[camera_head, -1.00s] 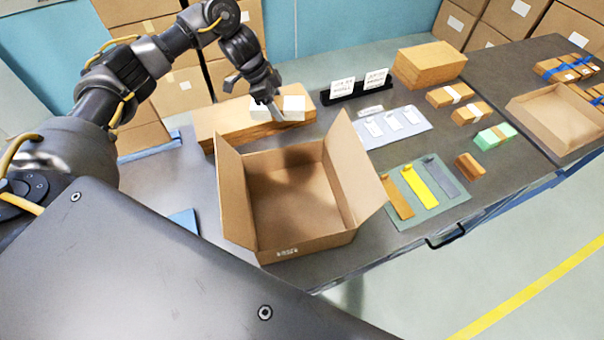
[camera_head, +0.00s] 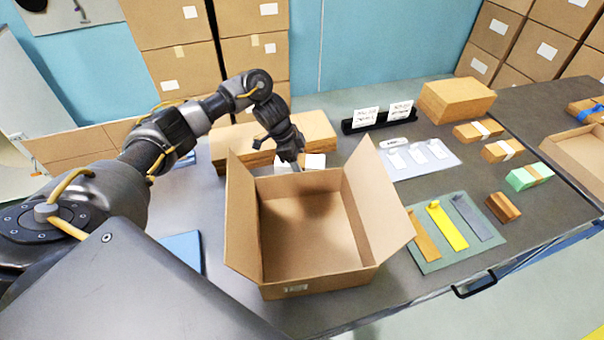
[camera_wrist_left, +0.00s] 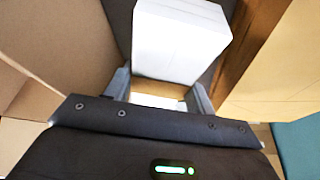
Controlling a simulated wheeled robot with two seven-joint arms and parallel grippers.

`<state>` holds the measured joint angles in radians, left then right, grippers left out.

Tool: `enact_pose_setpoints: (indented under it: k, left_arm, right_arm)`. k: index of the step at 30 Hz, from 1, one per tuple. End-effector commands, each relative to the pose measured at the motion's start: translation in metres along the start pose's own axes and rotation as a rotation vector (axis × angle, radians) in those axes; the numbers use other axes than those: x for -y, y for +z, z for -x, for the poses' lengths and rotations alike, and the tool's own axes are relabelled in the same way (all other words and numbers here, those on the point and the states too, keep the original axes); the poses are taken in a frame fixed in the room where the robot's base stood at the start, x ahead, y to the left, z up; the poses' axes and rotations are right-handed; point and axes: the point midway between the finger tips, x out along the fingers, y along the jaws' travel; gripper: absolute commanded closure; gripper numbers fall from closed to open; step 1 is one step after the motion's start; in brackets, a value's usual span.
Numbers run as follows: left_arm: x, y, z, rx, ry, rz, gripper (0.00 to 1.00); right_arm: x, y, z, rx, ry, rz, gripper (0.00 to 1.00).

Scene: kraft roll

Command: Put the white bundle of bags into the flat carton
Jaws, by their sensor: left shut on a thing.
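The white bundle of bags (camera_head: 315,161) shows just behind the far wall of the flat carton, partly hidden by that wall and my fingers. In the left wrist view the white bundle (camera_wrist_left: 180,40) sits between my fingers and sticks out past them. My left gripper (camera_head: 292,163) is shut on it, pointing down. The flat carton (camera_head: 310,283) stands open on the table, its side flaps raised and its inside empty. In the left wrist view the carton's wall (camera_wrist_left: 65,45) is left of the bundle, close by. My right gripper is not in view.
A kraft stack (camera_head: 318,127) lies behind the bundle. To the right are a sign holder (camera_head: 376,121), a pale tray (camera_head: 440,163), a green mat (camera_head: 430,262) with coloured strips, and several small bundles. A blue sheet (camera_head: 183,250) lies left of the carton.

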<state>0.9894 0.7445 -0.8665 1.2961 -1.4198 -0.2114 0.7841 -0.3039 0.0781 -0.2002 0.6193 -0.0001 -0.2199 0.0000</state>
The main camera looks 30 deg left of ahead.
Motion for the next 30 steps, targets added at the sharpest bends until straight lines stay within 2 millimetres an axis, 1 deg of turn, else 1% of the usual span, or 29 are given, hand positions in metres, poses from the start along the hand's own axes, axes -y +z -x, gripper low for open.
enact_pose_setpoints:
  k: [6, 8, 12, 15, 25, 26, 30]
  left_arm:
    - [0.0, 0.002, -0.005, 0.0, 0.0, -0.001, 0.72]
    - [0.0, 0.004, -0.01, 0.0, 0.0, 0.001, 0.72]
    - [0.0, 0.012, -0.029, 0.001, 0.001, 0.002, 0.72]
    - [0.0, 0.015, -0.036, 0.0, -0.001, 0.001, 0.72]
    - [0.0, 0.016, -0.039, 0.0, -0.001, -0.001, 0.72]
    - [0.0, 0.016, -0.039, 0.0, -0.001, -0.001, 0.42]
    - [0.0, 0.016, -0.038, 0.0, -0.001, -0.001, 0.24]
  right_arm:
    - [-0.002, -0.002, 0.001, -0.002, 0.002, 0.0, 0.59]
    - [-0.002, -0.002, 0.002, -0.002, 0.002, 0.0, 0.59]
    - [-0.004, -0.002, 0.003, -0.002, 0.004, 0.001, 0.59]
    - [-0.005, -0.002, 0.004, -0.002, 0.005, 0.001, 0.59]
    - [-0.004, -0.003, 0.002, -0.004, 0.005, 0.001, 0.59]
    - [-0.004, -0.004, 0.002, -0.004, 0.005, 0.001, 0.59]
    - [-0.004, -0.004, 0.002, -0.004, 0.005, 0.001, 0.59]
